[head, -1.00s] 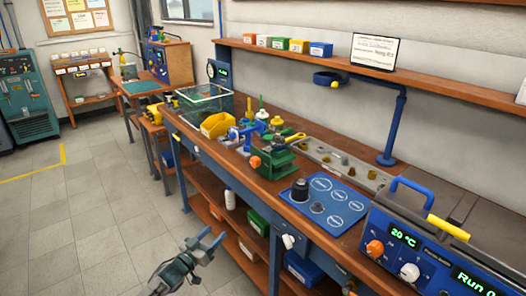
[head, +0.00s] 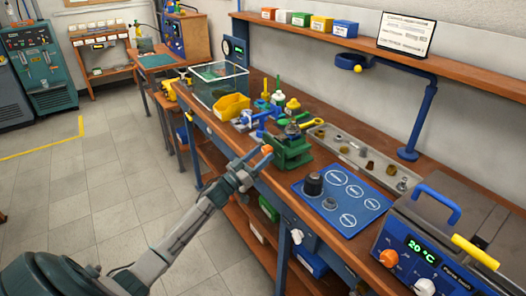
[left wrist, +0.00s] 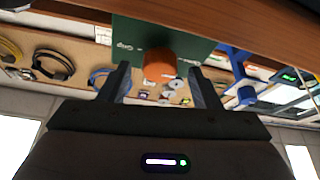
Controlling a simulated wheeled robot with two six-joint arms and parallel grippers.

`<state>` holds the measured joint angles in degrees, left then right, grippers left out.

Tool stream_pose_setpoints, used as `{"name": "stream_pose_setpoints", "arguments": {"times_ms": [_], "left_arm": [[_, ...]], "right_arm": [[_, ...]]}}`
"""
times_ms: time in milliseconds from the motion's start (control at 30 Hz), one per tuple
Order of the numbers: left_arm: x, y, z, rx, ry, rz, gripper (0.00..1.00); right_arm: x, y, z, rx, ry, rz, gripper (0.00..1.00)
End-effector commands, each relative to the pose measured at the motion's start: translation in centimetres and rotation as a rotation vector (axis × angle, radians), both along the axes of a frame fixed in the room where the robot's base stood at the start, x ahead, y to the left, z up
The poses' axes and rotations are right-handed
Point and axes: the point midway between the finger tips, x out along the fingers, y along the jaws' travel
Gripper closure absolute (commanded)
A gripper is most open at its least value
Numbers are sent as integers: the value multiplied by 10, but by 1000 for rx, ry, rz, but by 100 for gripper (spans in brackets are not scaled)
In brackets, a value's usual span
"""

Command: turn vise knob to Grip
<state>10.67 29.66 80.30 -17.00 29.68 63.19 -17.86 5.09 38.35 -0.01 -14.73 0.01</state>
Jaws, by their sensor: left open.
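The green vise (head: 289,152) stands at the front edge of the workbench. Its orange knob (head: 267,149) faces the aisle. My left gripper (head: 255,160) is at the knob in the head view. In the left wrist view, the open fingers (left wrist: 158,84) stand on either side of the orange knob (left wrist: 160,65), with visible gaps. The green vise face (left wrist: 150,32) is behind the knob, with small white lettering too unclear to read the knob's setting. My right gripper is not in view.
A yellow bin (head: 232,107) and small bottles stand behind the vise. A blue mat (head: 345,200) with dark weights lies to the right, beside a blue control unit (head: 430,250). A grey tray (head: 360,158) lies behind. The aisle floor (head: 110,190) is clear.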

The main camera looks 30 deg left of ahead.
Motion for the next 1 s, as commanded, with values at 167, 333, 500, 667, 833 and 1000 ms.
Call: {"name": "stream_pose_setpoints", "arguments": {"times_ms": [167,333,500,667,833,1000], "left_arm": [[11,-4,5,0,1,0,43],[12,-4,4,1,1,0,43],[12,-4,4,0,1,0,52],[12,-4,4,1,1,0,84],[12,-4,4,4,-1,0,87],[12,-3,3,33,-13,0,87]], "right_arm": [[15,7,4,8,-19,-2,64],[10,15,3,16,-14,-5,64],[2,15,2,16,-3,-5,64],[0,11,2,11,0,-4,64],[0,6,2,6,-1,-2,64],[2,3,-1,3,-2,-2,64]]}}
